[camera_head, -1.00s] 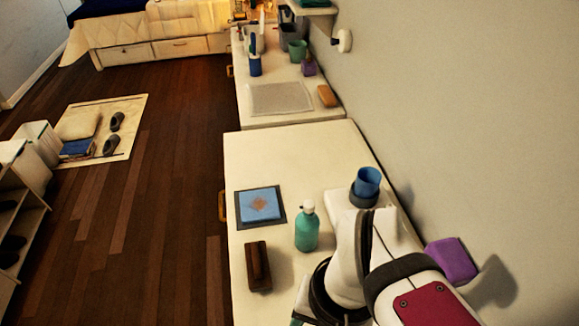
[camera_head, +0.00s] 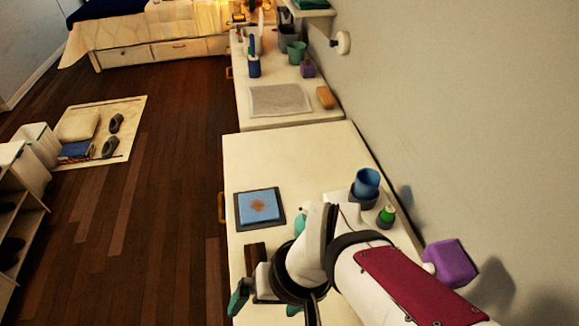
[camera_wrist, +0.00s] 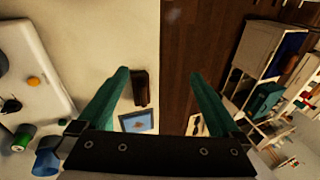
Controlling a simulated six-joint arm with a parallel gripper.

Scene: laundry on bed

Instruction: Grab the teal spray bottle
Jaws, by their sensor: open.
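The teal spray bottle (camera_head: 300,224) is on the white counter in the head view. Only a small teal sliver of it shows, as my arm covers the rest. My gripper (camera_head: 265,304) is at the counter's front left, nearer the camera than the bottle, with its teal fingers apart and nothing seen between them. In the wrist view my gripper (camera_wrist: 160,74) is open too. I cannot make out the bottle in that view; the gripper may hide it.
A dark brown brush (camera_head: 255,252) lies close to my gripper. A blue pad on a dark tray (camera_head: 279,221) is behind it.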

